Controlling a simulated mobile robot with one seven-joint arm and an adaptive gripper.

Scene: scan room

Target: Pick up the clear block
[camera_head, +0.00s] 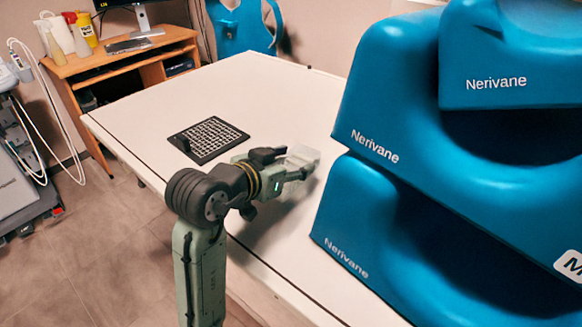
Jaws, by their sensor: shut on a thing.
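The clear block (303,155) is a small, whitish, see-through piece at the tip of my gripper (300,168). My gripper is shut on it, above the white table (270,95). The block shows beyond and above the fingers, and its lower part is hidden by them. I cannot tell from this view whether the block touches the table.
A black patterned board (209,139) lies on the table left of my gripper. Large blue Nerivane-labelled pieces (375,90) are stacked at the right, close to my gripper. The far middle of the table is clear. A wooden desk (130,60) stands behind left.

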